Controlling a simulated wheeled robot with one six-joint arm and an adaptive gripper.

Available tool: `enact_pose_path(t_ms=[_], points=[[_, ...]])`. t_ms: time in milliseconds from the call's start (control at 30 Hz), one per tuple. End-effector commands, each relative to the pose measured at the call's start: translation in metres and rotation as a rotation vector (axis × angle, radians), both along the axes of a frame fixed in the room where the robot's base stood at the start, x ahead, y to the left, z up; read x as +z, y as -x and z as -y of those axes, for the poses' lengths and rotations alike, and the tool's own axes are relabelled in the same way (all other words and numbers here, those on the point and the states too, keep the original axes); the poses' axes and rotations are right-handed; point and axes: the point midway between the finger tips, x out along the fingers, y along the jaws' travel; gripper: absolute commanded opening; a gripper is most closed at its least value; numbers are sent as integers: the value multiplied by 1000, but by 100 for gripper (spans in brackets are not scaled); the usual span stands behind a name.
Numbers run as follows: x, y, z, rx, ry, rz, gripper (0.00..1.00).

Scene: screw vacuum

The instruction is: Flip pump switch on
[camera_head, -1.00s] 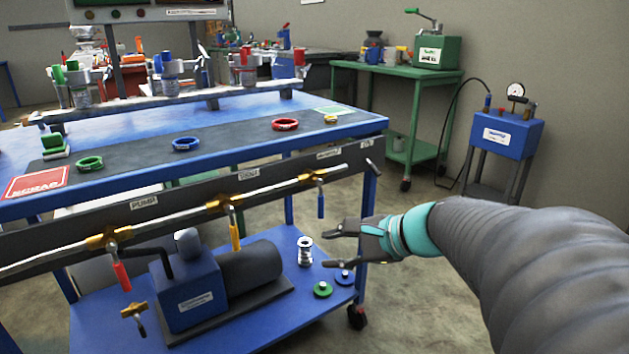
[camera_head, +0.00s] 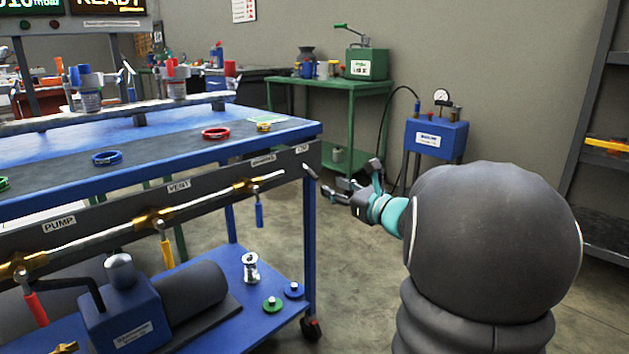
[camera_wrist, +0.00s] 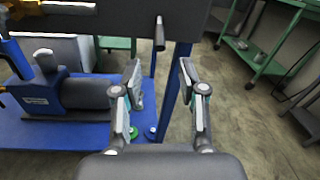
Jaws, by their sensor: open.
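A small label and a short light lever (camera_head: 310,172) are at the right end of the bench's dark front rail (camera_head: 95,215); I cannot read the label or be sure that this is the pump switch. In the wrist view a dark stubby lever (camera_wrist: 159,33) hangs from the rail edge, ahead of the fingers. The blue pump (camera_head: 125,310) with its dark motor sits on the lower shelf; it also shows in the wrist view (camera_wrist: 75,95). My gripper (camera_head: 345,183) is open and empty, just right of the rail end, apart from it; its fingers (camera_wrist: 160,78) are spread.
Red, yellow and blue valve handles hang under the rail, the blue handle (camera_head: 259,215) nearest my gripper. A blue bench leg (camera_head: 309,245) stands below the rail end. A blue gauge unit (camera_head: 437,138) and green table (camera_head: 335,90) are behind. The floor to the right is open.

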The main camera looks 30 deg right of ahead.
Motion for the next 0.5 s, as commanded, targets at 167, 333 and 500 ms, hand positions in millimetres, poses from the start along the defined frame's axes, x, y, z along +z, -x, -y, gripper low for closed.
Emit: enact_pose_path(t_ms=[167, 333, 500], points=[[0, -34, -10, 3, 1, 1, 41], [0, -58, -16, 2, 1, 1, 41], [0, -72, -19, 1, 1, 0, 41]])
